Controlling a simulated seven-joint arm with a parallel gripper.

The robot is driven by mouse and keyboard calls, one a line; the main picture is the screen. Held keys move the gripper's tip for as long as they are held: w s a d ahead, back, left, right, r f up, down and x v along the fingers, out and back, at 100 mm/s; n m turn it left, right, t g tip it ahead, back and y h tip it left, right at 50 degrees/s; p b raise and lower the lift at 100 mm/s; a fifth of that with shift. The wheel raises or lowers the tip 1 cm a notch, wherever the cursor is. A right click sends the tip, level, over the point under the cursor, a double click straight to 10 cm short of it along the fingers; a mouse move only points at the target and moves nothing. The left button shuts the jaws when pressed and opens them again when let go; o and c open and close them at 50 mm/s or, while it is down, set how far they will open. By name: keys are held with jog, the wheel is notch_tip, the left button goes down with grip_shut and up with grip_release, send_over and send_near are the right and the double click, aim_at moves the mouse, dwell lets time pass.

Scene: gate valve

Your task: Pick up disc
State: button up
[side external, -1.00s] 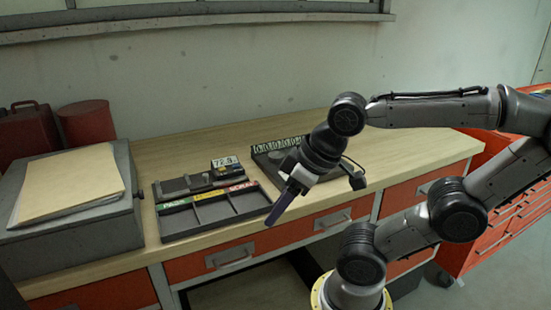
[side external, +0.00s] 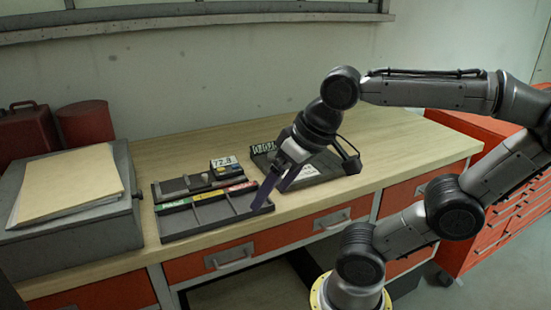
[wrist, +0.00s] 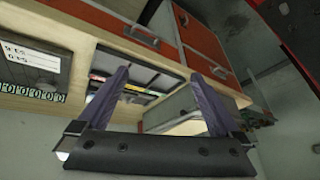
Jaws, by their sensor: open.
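I cannot make out a disc for certain in either view. Small grey parts (side external: 187,181) sit on the back section of the dark tray; they are too small to tell apart. The tray's front section (side external: 210,215) has green, yellow and red labelled strips and compartments that look empty. My gripper (side external: 268,199) is open and empty, its purple fingers pointing down over the right end of the tray. In the wrist view the spread fingers (wrist: 156,74) have nothing between them, with the tray (wrist: 135,72) beyond.
A black box with a number display (side external: 225,164) stands behind the tray. A dark board with white markings (side external: 318,168) lies to the right, partly behind my gripper. A grey case (side external: 75,218) with a folder (side external: 68,183) stands at left. The wooden bench (side external: 400,145) is clear at right.

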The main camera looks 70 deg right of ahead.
jog(key=w+d+r+m+g+h, duration=0.1)
jog(key=w+d+r+m+g, duration=0.1)
jog(key=w+d+r+m, duration=0.4)
jog(key=w+d+r+m+g+h, duration=0.1)
jog(key=w+d+r+m, duration=0.2)
jog(key=w+d+m, duration=0.35)
jog(key=w+d+f+m+g, duration=0.1)
jog(key=d, duration=0.6)
jog(key=w+d+f+m+g, duration=0.1)
jog(key=w+d+f+m, duration=0.1)
jog(key=d, duration=0.6)
jog(key=s+d+f+m, duration=0.1)
jog(key=s+d+f, duration=0.2)
jog(key=d+f, duration=0.3)
jog(key=shift+g+y, duration=0.3)
jog(key=shift+y, duration=0.1)
jog(key=f, duration=0.4)
jog(key=d+f, duration=0.1)
jog(key=f, duration=0.3)
jog(key=d+f, duration=0.1)
jog(key=f, duration=0.3)
jog(key=shift+s+d, duration=0.15)
jog(key=shift+d, duration=0.05)
jog(key=shift+c, duration=0.2)
jog(key=shift+r, duration=0.1)
grip_shut()
